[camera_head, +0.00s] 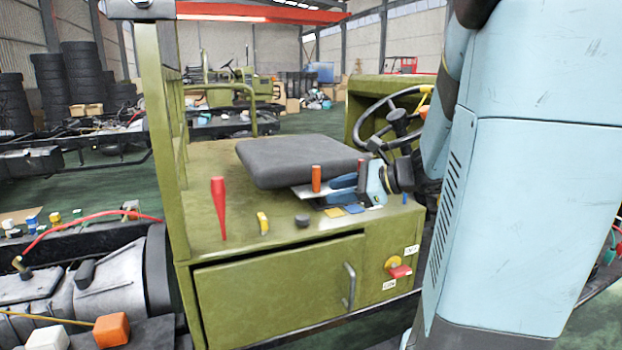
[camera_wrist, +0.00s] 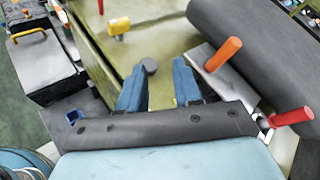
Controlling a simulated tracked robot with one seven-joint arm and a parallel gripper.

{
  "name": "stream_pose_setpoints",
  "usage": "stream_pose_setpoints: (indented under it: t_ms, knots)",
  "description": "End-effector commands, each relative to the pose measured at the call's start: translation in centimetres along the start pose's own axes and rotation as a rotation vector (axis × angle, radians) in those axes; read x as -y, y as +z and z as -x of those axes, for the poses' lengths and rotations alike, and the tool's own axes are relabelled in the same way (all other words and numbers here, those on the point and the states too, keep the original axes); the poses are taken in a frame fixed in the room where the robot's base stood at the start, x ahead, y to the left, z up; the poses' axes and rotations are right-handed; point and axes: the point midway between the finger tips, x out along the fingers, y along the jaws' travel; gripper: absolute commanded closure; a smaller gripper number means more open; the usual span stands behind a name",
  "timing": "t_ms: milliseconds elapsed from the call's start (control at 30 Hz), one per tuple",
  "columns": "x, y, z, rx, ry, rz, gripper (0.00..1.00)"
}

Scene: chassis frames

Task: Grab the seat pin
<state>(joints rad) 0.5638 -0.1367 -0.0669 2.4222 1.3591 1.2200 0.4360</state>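No label marks the seat pin; a short black round-headed knob (camera_head: 302,220) stands on the green box top in front of the seat and may be it. In the wrist view the knob (camera_wrist: 150,65) shows between my gripper's blue fingertips (camera_wrist: 159,70), nearer the left one. In the head view my gripper (camera_head: 330,192) points left along the seat's front edge, to the right of the knob. The fingers are spread apart with nothing clamped visible. An orange cylinder (camera_head: 316,178) and a red cylinder (camera_head: 362,174) stand by the seat; the wrist view shows both right of the fingers.
The dark seat cushion (camera_head: 300,161) lies behind my gripper. A tall red handle (camera_head: 218,205) and a yellow piece (camera_head: 262,222) stand left of the knob. A steering wheel (camera_head: 392,120) is behind my wrist. A green frame post (camera_head: 160,140) rises at the left.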

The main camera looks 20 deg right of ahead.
Motion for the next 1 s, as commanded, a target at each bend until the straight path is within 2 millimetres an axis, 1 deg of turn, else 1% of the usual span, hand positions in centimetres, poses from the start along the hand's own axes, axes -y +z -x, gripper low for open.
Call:
stream_pose_setpoints:
  t_ms: [33,100,200,300,400,467,567,900,1000]
  knots:
    - [2.1,-1.6,0.8,0.029,-0.081,-0.102,0.67]
    - [4.8,-3.5,2.1,0.076,-0.198,-0.229,0.67]
    - [8.0,-6.2,4.4,0.139,-0.346,-0.374,0.67]
    - [10.3,-8.4,6.5,0.188,-0.462,-0.474,0.67]
    - [11.5,-9.8,7.9,0.221,-0.536,-0.532,0.67]
    - [12.0,-10.4,8.4,0.233,-0.561,-0.552,0.67]
    - [12.7,-10.6,8.2,0.242,-0.579,-0.564,0.67]
    - [15.9,-10.3,3.5,0.241,-0.576,-0.562,0.67]
    - [16.6,-10.3,2.6,0.241,-0.578,-0.563,0.67]
